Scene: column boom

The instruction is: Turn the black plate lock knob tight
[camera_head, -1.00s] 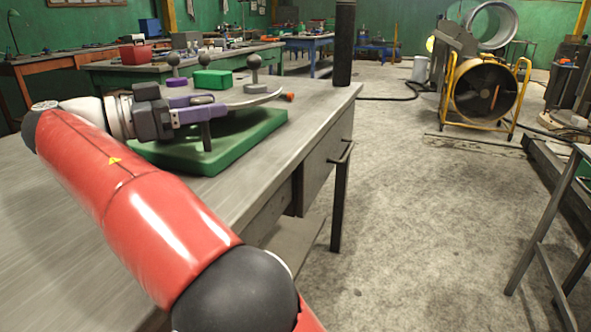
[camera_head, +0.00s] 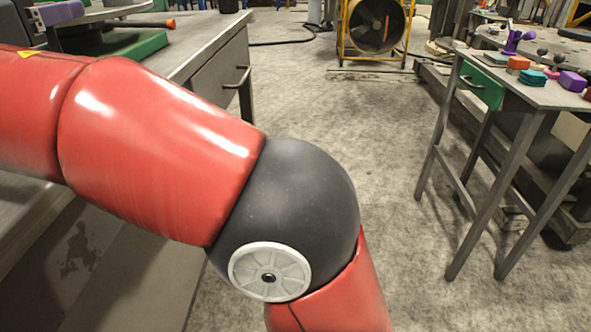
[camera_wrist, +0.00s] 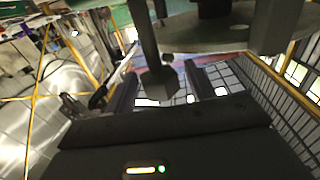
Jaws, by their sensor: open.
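In the wrist view my gripper (camera_wrist: 161,74) is open, with its two dark fingers apart. A dark faceted piece (camera_wrist: 158,84) on a rod appears between the fingers; it may be the black plate lock knob, but I cannot tell for sure. Contact with the fingers is not clear. A grey round plate (camera_wrist: 222,34) lies beyond and above. An orange-tipped handle (camera_head: 170,23) sticks out there. No knob can be made out in the head view.
The grey workbench (camera_head: 205,45) holds the green base. A side table (camera_head: 530,90) with coloured blocks stands at the right. A yellow-framed fan (camera_head: 375,28) stands at the back. The concrete floor (camera_head: 385,140) between bench and table is clear.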

